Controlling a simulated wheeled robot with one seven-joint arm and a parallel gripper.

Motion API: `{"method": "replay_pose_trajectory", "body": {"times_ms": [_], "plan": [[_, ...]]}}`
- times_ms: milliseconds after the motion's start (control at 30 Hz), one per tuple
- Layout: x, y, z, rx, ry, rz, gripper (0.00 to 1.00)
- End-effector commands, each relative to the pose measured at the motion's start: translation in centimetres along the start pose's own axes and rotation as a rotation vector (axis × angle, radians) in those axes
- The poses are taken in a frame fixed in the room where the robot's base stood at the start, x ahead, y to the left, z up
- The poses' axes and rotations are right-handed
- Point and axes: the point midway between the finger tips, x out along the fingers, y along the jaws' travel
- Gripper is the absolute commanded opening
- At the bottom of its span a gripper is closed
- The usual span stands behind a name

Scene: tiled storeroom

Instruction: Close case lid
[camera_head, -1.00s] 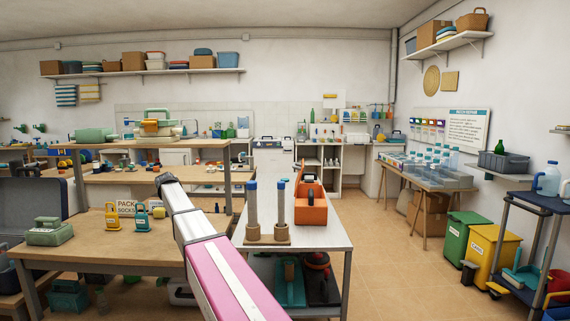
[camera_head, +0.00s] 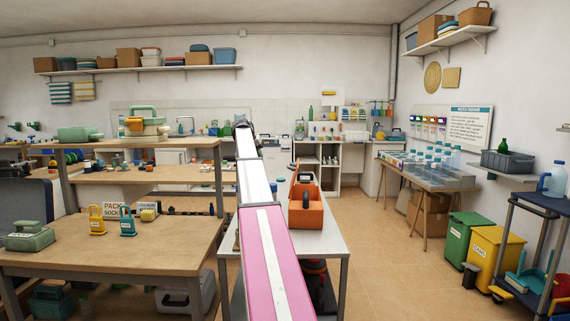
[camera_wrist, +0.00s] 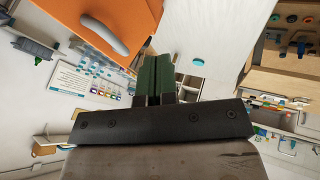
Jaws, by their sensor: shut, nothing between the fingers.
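An orange case (camera_head: 305,214) stands on the white table (camera_head: 323,243). Its lid (camera_head: 298,166) looks raised at the back left side, and a dark handle shows on the near face. In the wrist view a large orange surface of the case (camera_wrist: 60,12) with a grey handle (camera_wrist: 105,35) fills the upper left, close by. My gripper (camera_wrist: 152,72) shows two dark green fingers pressed together with nothing between them. In the head view my arm reaches forward and up, and its end (camera_head: 241,122) is left of and above the case. I cannot tell the exact gap to the lid.
A wooden workbench (camera_head: 110,257) at the left carries a green box (camera_head: 30,236) and yellow and blue padlock-like items. A wooden shelf unit (camera_head: 145,178) stands behind it. Green and yellow bins (camera_head: 494,252) stand at the right. The tiled floor (camera_head: 385,262) right of the table is clear.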

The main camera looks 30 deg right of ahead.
Motion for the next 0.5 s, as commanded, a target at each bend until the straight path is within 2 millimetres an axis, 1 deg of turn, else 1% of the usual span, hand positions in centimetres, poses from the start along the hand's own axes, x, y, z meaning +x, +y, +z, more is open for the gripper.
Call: {"method": "replay_pose_trajectory", "body": {"times_ms": [33, 100, 167, 233, 367, 500], "plan": [[-0.6, 1.2, -1.8, 0.021, 0.004, 0.019, 0.0], [-1.0, 2.3, -2.7, 0.04, 0.007, 0.038, 0.0], [-1.1, 2.9, -3.1, 0.048, 0.009, 0.047, 0.0], [-0.8, 3.1, -3.2, 0.051, 0.009, 0.052, 0.0], [0.8, 3.1, -3.0, 0.051, 0.008, 0.052, 0.0], [3.3, 3.3, -3.1, 0.051, 0.008, 0.051, 0.0]]}}
